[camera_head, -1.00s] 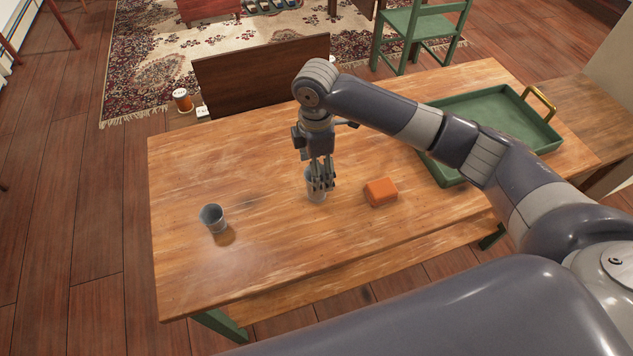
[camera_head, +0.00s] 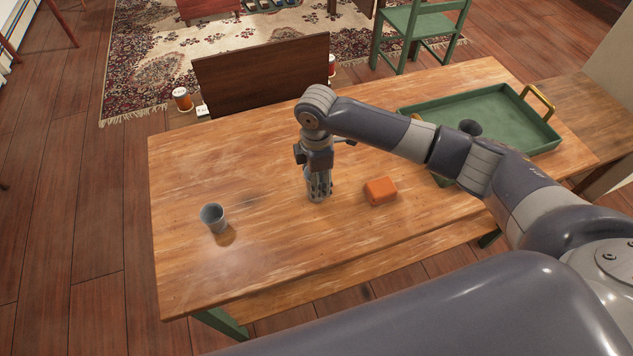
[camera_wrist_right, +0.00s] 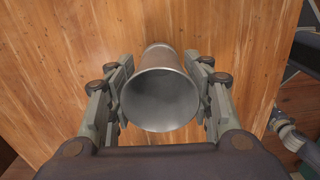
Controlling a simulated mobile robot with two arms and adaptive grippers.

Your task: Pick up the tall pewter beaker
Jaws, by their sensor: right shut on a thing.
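The tall pewter beaker (camera_wrist_right: 160,98) stands upright on the wooden table, its open mouth facing the right wrist camera. My right gripper (camera_head: 319,190) points down around it, near the table's middle, with a finger pad on each side of its wall. The gripper is shut on the beaker. In the head view the fingers hide most of the beaker. My left gripper is in neither view.
A second, shorter-looking grey cup (camera_head: 213,218) stands at the table's left. An orange block (camera_head: 381,190) lies just right of my gripper.

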